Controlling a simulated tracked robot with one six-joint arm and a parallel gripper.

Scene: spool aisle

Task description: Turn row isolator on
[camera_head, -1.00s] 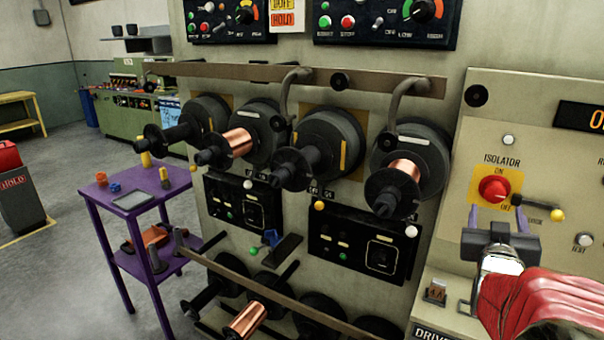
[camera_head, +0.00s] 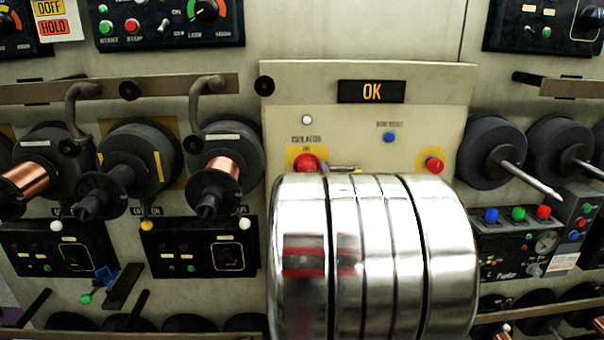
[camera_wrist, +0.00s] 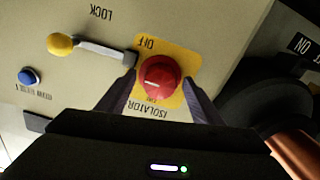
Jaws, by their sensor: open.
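The red isolator knob (camera_wrist: 160,76) sits on a yellow plate (camera_wrist: 181,62) in the wrist view, which sees the panel upside down. OFF shows at the picture's top of the plate and ON near the ISOLATOR label. The knob's pale mark lies about level, toward picture left. My gripper (camera_wrist: 160,80) is open, with one finger on each side of the knob; I cannot tell whether they touch it. In the head view the knob (camera_head: 306,162) shows above my shiny arm, which hides most of the gripper.
A lock lever with a yellow ball (camera_wrist: 60,44) reaches close to the knob's plate. A blue reset button (camera_head: 389,137) and another red button (camera_head: 433,165) are on the same panel. Copper spools (camera_head: 221,170) stand out at left.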

